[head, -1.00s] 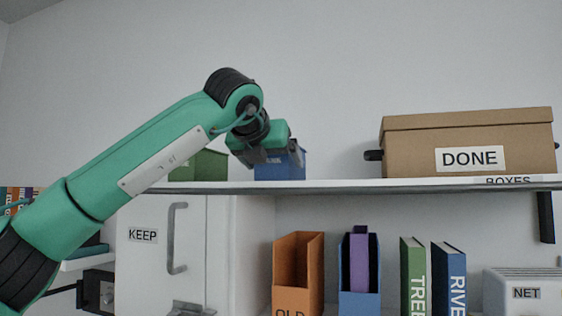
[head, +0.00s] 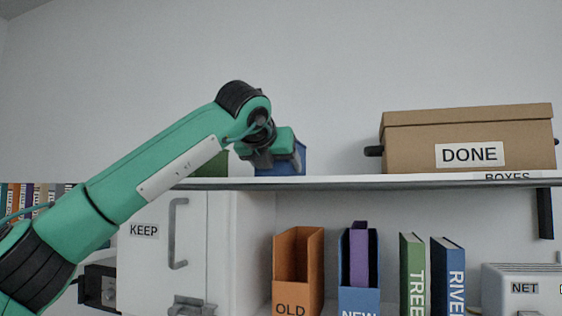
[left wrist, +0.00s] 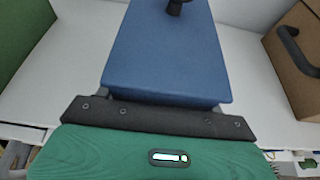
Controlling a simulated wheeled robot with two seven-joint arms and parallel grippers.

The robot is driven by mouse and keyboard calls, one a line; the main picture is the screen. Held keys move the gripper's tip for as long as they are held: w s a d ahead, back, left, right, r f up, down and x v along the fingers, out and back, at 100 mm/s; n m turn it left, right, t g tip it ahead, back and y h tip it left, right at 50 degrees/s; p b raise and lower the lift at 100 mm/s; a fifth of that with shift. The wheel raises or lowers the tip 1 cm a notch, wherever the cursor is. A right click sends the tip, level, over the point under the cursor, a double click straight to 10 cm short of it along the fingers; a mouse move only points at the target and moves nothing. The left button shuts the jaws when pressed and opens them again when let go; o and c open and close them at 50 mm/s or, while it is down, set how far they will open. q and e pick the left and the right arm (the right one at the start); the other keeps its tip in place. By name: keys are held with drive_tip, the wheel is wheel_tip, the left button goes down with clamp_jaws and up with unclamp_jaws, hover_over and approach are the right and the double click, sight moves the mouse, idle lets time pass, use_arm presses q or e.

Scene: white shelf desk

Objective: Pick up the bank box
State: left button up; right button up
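A blue box (head: 298,158) stands on the top shelf, left of the middle. No label shows on it, so I cannot tell if it is the bank box. My left gripper (head: 272,162) is in front of it and covers most of it. In the left wrist view the blue box (left wrist: 168,50) fills the middle, with a black knob on top. The left gripper (left wrist: 160,105) is at its near end, fingers spread about as wide as the box. The fingertips are hidden, and I cannot tell if they touch. My right gripper is not in view.
A green box (head: 212,165) stands just left of the blue one. A brown carton (head: 410,150) marked DONE, with a dark side handle, stands to the right on the same top shelf (head: 340,183). Bare shelf lies between. Files and books stand below.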

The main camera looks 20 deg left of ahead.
use_arm(q)
drive_tip(key=shift+r, duration=0.2)
idle(0.5)
drive_tip(key=shift+r+p, duration=0.85)
drive_tip(key=shift+r, duration=0.5)
drive_tip(key=shift+s+f+b, duration=0.1)
drive_tip(key=shift+s+b, duration=0.15)
drive_tip(key=shift+b, duration=0.15)
drive_tip(key=s+b, duration=1)
drive_tip(key=s, duration=0.9)
drive_tip(key=shift+s+a, duration=0.3)
drive_tip(key=shift+a, duration=0.05)
drive_tip(key=shift+w, duration=0.1)
